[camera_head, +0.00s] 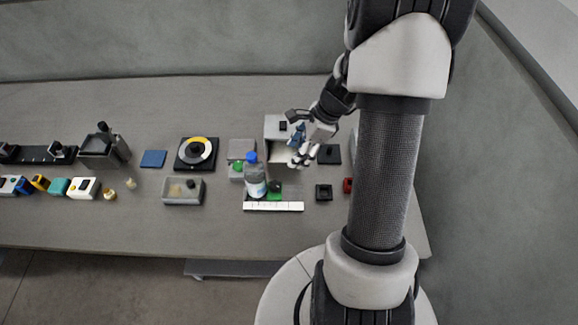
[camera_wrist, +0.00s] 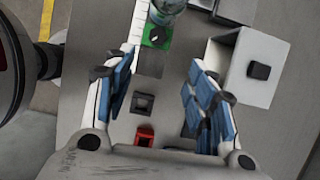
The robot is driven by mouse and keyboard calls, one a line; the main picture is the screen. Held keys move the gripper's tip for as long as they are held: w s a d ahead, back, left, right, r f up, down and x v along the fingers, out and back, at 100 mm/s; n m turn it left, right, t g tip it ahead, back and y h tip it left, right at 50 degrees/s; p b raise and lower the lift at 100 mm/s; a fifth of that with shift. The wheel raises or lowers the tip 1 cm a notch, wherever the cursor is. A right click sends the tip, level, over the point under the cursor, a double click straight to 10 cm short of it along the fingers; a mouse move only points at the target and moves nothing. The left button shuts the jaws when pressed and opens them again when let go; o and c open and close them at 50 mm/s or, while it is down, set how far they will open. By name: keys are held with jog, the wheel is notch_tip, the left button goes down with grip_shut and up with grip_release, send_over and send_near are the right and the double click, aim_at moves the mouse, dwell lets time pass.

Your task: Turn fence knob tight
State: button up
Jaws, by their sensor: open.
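A green block (camera_head: 275,196) with a dark round knob (camera_head: 274,186) sits by a white ruled strip (camera_head: 273,206), just right of a bottle (camera_head: 256,182). I take this knob to be the fence knob. In the wrist view the green block (camera_wrist: 149,43) and its knob (camera_wrist: 155,39) show at the top, beyond my fingertips. The bottle (camera_wrist: 165,14) stands close beside them, cut by the frame. My gripper (camera_head: 301,157) is open and empty above the table, to the upper right of the green block; its blue-padded fingers (camera_wrist: 160,92) are wide apart in the wrist view.
A white box-shaped unit (camera_head: 276,127) with a black button stands behind my gripper. A small black square block (camera_head: 324,192) and a red part (camera_head: 348,185) lie to the right. A grey tray (camera_head: 183,199) and a round dial (camera_head: 196,153) are left. Bare table lies in front.

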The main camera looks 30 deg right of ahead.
aim_at(275, 185)
jog(key=b+x, duration=0.1)
jog(key=x, duration=0.4)
jog(key=b+x, duration=0.2)
jog(key=x, duration=0.4)
jog(key=b+x, duration=0.2)
jog(key=x, duration=0.4)
jog(key=shift+s+a+f, duration=0.15)
jog(key=shift+s+f, duration=0.1)
jog(key=c, duration=1.1)
jog(key=shift+o, duration=0.2)
jog(key=shift+f+m+b, duration=0.1)
jog(key=shift+m+b, duration=0.4)
jog(key=shift+b, duration=0.35)
jog(key=shift+s, duration=0.1)
jog(key=o, duration=1.1)
jog(key=shift+c, duration=0.2)
